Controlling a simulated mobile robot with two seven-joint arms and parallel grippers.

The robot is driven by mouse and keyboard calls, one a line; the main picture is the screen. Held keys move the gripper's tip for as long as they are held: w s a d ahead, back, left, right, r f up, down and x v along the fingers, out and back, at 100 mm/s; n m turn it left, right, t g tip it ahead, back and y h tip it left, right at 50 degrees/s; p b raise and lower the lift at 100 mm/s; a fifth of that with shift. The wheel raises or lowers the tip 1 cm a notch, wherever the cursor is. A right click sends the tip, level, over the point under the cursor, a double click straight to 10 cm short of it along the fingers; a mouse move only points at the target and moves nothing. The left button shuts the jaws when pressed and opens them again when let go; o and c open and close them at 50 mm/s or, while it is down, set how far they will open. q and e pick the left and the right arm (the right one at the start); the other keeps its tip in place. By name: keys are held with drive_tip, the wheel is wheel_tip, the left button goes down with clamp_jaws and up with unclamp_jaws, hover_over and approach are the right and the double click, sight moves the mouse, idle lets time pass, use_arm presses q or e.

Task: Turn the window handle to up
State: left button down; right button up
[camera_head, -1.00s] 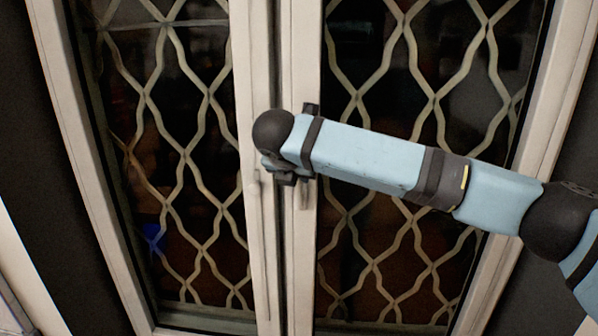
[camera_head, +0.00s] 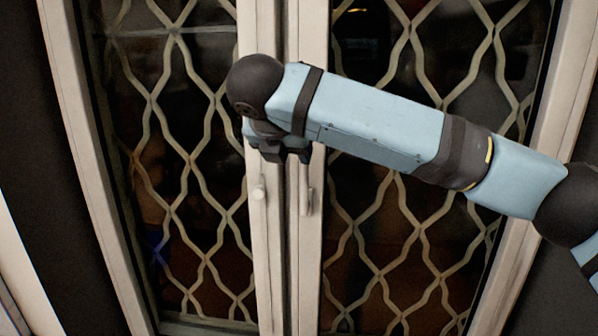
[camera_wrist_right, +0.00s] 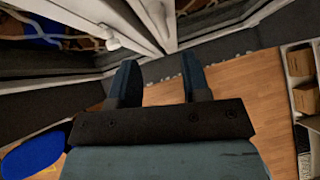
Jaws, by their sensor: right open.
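The window has two tall light-framed sashes with lattice grilles. A pale handle (camera_head: 259,192) is on the left sash's inner stile, and another handle (camera_head: 307,199) is on the right sash's stile; both hang roughly downward. My right gripper (camera_head: 278,157) is in front of the meeting stiles, a little above the handles in the picture, its fingers partly hidden by my wrist. In the right wrist view, my right gripper (camera_wrist_right: 161,78) is open and empty, its two dark fingers apart. The left-hand handle (camera_wrist_right: 112,40) lies beyond the fingers, not touching them. My left gripper is out of view.
In the wrist view, a wooden floor (camera_wrist_right: 240,85) lies below, with a shelf of boxes (camera_wrist_right: 303,80) at the right and a blue round object (camera_wrist_right: 35,158) at lower left. The glass and grilles (camera_head: 195,180) stand close behind my right arm.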

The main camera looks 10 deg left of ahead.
drive_tip(key=shift+v, duration=1.4)
wheel_tip(320, 180, down, 19)
drive_tip(key=w+a+m+g+y, duration=0.1)
drive_tip(key=a+m+g+y, duration=0.1)
drive_tip(key=m+y, duration=0.45)
drive_tip(key=s+d+f+m+y, duration=0.1)
drive_tip(key=d+f+m+y, duration=0.15)
drive_tip(key=f+m, duration=0.45)
drive_tip(key=s+d+f+m+y, duration=0.1)
drive_tip(key=s+d+f+m, duration=0.2)
drive_tip(key=f, duration=0.9)
drive_tip(key=s+d+f+m+t+h, duration=0.1)
drive_tip(key=s+d+f+m+t, duration=0.1)
drive_tip(key=s+d+f+m, duration=0.45)
drive_tip(key=s+d+f+m+t+h, duration=0.1)
drive_tip(key=s+d+f+m, duration=0.2)
drive_tip(key=d+f, duration=0.5)
drive_tip(key=s+d+f+m+h, duration=0.1)
drive_tip(key=s+d+f+m, duration=0.1)
drive_tip(key=s+d+f, duration=0.2)
drive_tip(key=s+d+f+m+t+h, duration=0.1)
drive_tip(key=s+d+f+m+h, duration=0.1)
drive_tip(key=s+d+f, duration=0.2)
drive_tip(key=s+d, duration=0.3)
drive_tip(key=s, duration=0.4)
drive_tip(key=shift+f+m, duration=0.3)
drive_tip(key=shift+m, duration=0.1)
